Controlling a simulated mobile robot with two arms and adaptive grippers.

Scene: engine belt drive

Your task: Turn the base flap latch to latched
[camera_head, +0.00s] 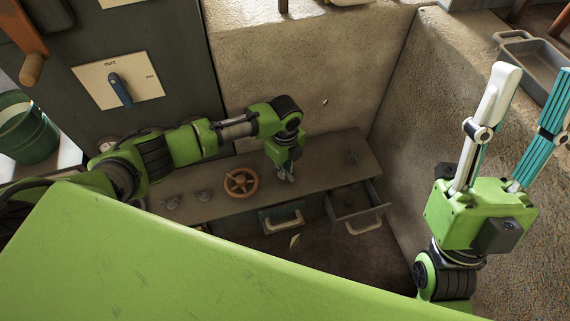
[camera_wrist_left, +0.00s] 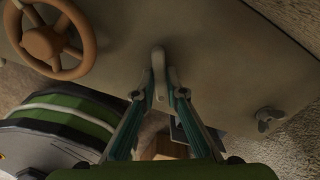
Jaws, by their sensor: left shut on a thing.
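A small pale lever (camera_wrist_left: 158,62), which looks like the base flap latch, stands out from the face of the grey-brown bench in the left wrist view. My left gripper (camera_wrist_left: 162,90) is shut on it, with the teal fingers on either side and its rounded end showing beyond the tips. In the head view my left gripper (camera_head: 284,174) is at the bench's front edge, above a teal-framed flap (camera_head: 281,218), and hides most of the lever. I cannot read any latch marking. My right gripper (camera_head: 535,75) is raised at the right, open and empty.
An orange handwheel (camera_head: 241,182) is left of my left gripper. An open drawer (camera_head: 354,202) juts out to its right. A wing-shaped knob (camera_wrist_left: 268,117) is on the bench. A blue-handled switch (camera_head: 120,90), a green bucket (camera_head: 25,130) and a grey tray (camera_head: 538,60) lie farther off.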

